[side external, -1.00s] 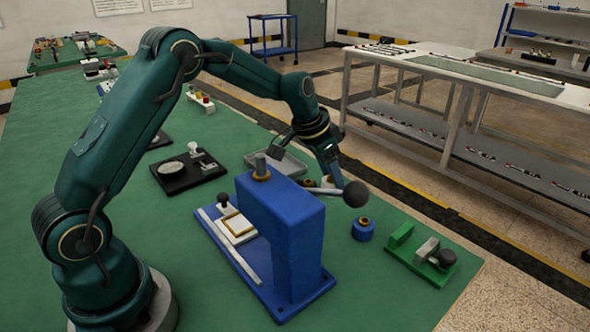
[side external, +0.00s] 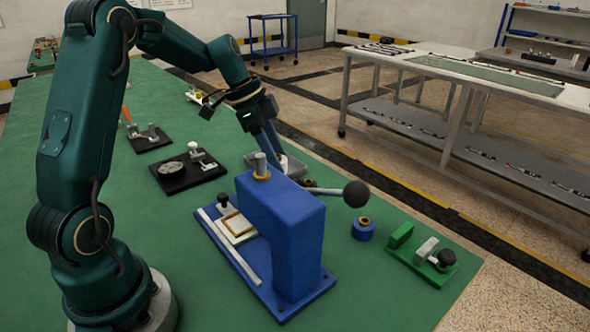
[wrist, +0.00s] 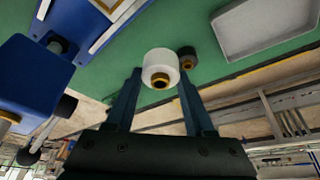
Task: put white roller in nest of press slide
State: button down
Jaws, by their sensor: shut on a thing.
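The white roller (wrist: 160,66), with a brass centre, sits between the fingertips of my gripper (wrist: 161,75) in the wrist view. My gripper is shut on it. In the side view my gripper (side external: 277,152) points down behind the blue press (side external: 285,225), near the grey tray, and the roller cannot be made out clearly there. The press slide (side external: 238,229) lies on the near left side of the press base. Its nest looks like a pale block with a yellow-edged square and appears empty. Part of the slide (wrist: 108,8) shows at the top of the wrist view.
The press lever ends in a black ball (side external: 356,194). A dark roller (wrist: 187,57) stands beyond the white one. A grey tray (wrist: 265,25) lies close by. A blue roller (side external: 363,229) and a green fixture (side external: 422,254) stand right. A black fixture (side external: 190,172) stands left.

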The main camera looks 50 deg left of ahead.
aim_at(247, 227)
jog(key=s+d+m+g+h, duration=0.2)
jog(key=s+m+g, duration=0.1)
jog(key=s+m, duration=0.6)
jog(key=shift+n, duration=0.7)
jog(key=shift+s+a+f, duration=0.1)
jog(key=shift+s+f, duration=0.05)
jog(key=shift+f, duration=1)
jog(key=shift+s+a+f, duration=0.15)
jog(key=shift+s+f, duration=0.05)
jog(key=shift+f, duration=1)
jog(key=shift+s+a+f, duration=0.1)
jog(key=shift+s+f, duration=0.05)
jog(key=shift+f, duration=1)
jog(key=shift+c, duration=1.4)
grip_release()
jog(key=shift+f, duration=0.15)
